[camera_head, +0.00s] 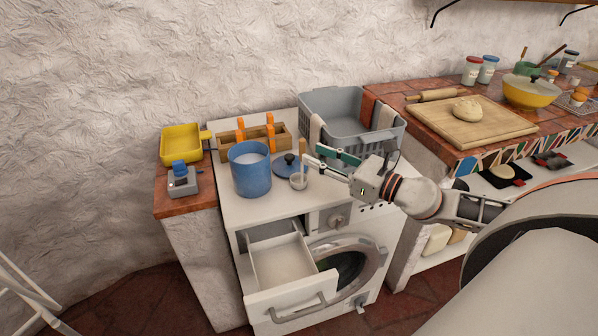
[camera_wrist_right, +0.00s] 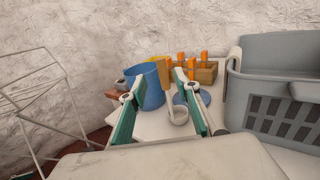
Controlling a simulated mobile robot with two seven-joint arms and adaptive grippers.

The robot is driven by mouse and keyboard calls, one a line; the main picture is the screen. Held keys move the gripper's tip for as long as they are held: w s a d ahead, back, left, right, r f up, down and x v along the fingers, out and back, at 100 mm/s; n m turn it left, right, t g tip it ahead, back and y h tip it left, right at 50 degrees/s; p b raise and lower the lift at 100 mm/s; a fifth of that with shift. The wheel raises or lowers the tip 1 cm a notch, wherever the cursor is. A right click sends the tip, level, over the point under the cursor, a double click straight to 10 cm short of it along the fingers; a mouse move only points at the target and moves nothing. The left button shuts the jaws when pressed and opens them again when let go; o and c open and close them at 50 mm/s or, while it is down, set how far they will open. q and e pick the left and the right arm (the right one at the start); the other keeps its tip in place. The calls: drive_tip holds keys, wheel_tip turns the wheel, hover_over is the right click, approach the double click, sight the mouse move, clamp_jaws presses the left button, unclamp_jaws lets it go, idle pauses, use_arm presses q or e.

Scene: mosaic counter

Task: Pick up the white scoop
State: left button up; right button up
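The white scoop (camera_head: 298,182) stands on the white top of the washing machine, its small cup down and its wooden handle pointing up. It is just right of the blue pot (camera_head: 250,170) and in front of a blue lid with a dark knob (camera_head: 289,158). My right gripper (camera_head: 312,155) comes in from the right, open, with its green fingers at the height of the handle. In the right wrist view the scoop's cup (camera_wrist_right: 178,115) and handle appear between the two spread fingers (camera_wrist_right: 158,84); contact cannot be told. My left gripper is not in view.
A grey basket (camera_head: 345,120) with cloths stands behind the gripper. A wooden box with orange-handled items (camera_head: 252,138) is behind the pot. A yellow pan (camera_head: 181,144) and small scale (camera_head: 182,184) are at left. The washing machine's drawer (camera_head: 283,262) is pulled out below.

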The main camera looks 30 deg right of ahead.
sight(302, 148)
drive_tip(key=shift+w+a, duration=0.1)
drive_tip(key=shift+w, duration=0.5)
drive_tip(key=p+x, duration=0.1)
drive_tip(key=x, duration=0.3)
drive_tip(key=shift+w+p, duration=0.3)
drive_tip(key=shift+p, duration=0.1)
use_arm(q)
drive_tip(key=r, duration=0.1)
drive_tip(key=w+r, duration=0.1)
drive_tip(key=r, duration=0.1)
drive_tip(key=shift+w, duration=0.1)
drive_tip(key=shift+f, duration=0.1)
use_arm(e)
drive_tip(key=shift+c, duration=0.7)
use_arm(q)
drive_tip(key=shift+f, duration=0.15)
use_arm(e)
clamp_jaws()
